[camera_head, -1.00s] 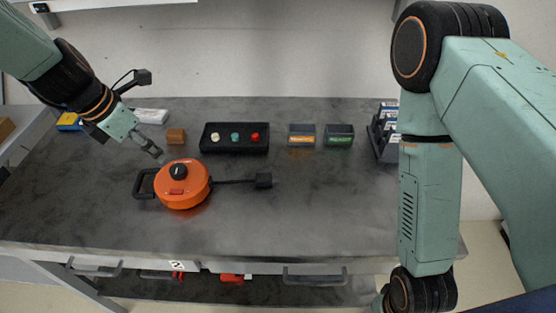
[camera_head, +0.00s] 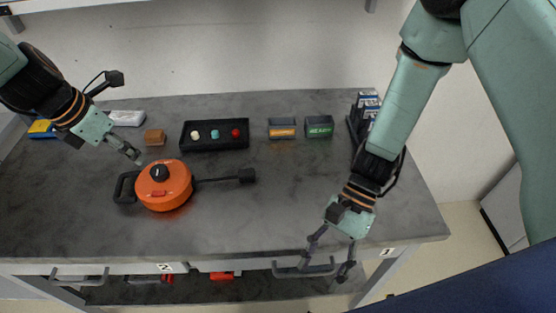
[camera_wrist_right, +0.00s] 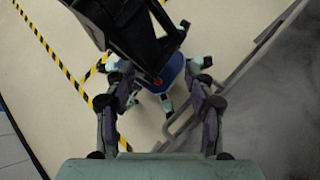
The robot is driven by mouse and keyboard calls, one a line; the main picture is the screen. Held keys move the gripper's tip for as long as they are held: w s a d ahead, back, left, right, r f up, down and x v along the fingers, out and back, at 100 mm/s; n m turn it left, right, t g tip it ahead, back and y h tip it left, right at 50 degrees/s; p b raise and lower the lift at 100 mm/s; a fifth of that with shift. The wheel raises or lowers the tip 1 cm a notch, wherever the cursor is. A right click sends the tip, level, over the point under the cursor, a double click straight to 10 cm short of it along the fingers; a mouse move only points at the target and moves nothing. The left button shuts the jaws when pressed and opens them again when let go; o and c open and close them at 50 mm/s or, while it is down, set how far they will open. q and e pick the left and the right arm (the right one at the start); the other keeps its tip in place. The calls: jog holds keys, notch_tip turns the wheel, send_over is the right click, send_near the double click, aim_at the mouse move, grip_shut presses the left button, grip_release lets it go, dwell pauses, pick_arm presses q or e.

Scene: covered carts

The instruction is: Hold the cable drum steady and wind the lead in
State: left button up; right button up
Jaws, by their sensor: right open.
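The orange cable drum (camera_head: 172,197) lies on the grey worktop, with a black crank knob (camera_head: 159,173) on top and a black carry handle (camera_head: 124,187) on its left. A short black lead sticks out to the right and ends in a black plug (camera_head: 247,176) on the table. My left gripper (camera_head: 136,157) is just behind the drum, above it and apart from it as far as I can tell; its fingers look close together, but their state is unclear. My right gripper (camera_head: 327,268) hangs open and empty at the front table edge. Its spread fingers also show in the right wrist view (camera_wrist_right: 160,112).
A dark rack (camera_head: 362,112) is at the back right. The table right of the plug is clear.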

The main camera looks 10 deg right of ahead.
jog(key=w+a+r+m+t+y, duration=0.1)
jog(key=w+a+r+y, duration=0.15)
jog(key=w+r, duration=0.35)
jog(key=w+a+r+m+t+y, duration=0.15)
jog(key=w+r+y, duration=0.25)
jog(key=w, duration=0.4)
jog(key=m+t, duration=0.4)
jog(key=t, duration=0.1)
send_near(249, 171)
jog(key=a, duration=0.2)
jog(key=shift+s+a+f, duration=0.15)
jog(key=shift+s+a, duration=0.1)
jog(key=shift+a, duration=0.15)
jog(key=shift+w+f+m, duration=0.2)
jog(key=shift+f+m, duration=0.05)
jog(key=shift+w+a+f, duration=0.1)
jog(key=shift+a, duration=0.05)
jog(key=x, duration=0.7)
jog(key=shift+a+f, duration=0.15)
jog(key=shift+f, duration=0.05)
